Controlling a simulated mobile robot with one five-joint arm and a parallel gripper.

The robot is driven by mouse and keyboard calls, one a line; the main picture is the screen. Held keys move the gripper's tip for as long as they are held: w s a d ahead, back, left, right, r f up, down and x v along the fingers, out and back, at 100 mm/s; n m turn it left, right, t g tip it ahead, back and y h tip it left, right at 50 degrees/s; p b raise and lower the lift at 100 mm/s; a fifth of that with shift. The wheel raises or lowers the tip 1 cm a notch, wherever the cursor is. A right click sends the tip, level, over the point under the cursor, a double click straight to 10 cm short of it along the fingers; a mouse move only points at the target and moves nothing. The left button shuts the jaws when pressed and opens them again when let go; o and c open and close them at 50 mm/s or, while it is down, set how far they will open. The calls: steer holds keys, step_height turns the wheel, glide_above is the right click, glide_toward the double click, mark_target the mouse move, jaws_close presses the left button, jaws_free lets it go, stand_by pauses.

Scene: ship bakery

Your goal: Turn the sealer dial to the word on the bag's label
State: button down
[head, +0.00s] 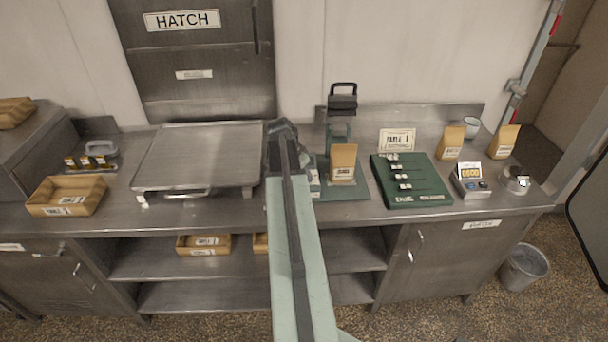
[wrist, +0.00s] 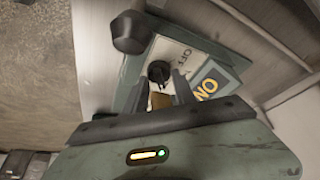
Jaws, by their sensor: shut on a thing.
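The sealer (head: 342,103) stands at the middle of the counter, with a black handle on top and a green base. A tan bag (head: 343,158) stands upright on its base; the label word is too small to read. In the wrist view, the round black dial (wrist: 158,72) sits on a pale panel with partly visible lettering. My gripper (wrist: 166,84) has its dark fingertips at the dial, shut on it. The dial's pointer setting cannot be made out. In the head view my arm hides the gripper and dial.
A metal platform (head: 200,155) stands left. A yellow-lettered plate (wrist: 212,86) is beside my fingers.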

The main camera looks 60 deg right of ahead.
steer(key=shift+m+g, duration=0.3)
steer(key=shift+m, duration=0.2)
steer(key=shift+s, duration=0.1)
steer(key=c, duration=1)
jaws_free()
steer(key=shift+c, duration=0.2)
steer(key=p+v, duration=0.7)
steer(key=v, duration=0.1)
steer(key=shift+d+f, duration=0.1)
steer(key=shift+d, duration=0.1)
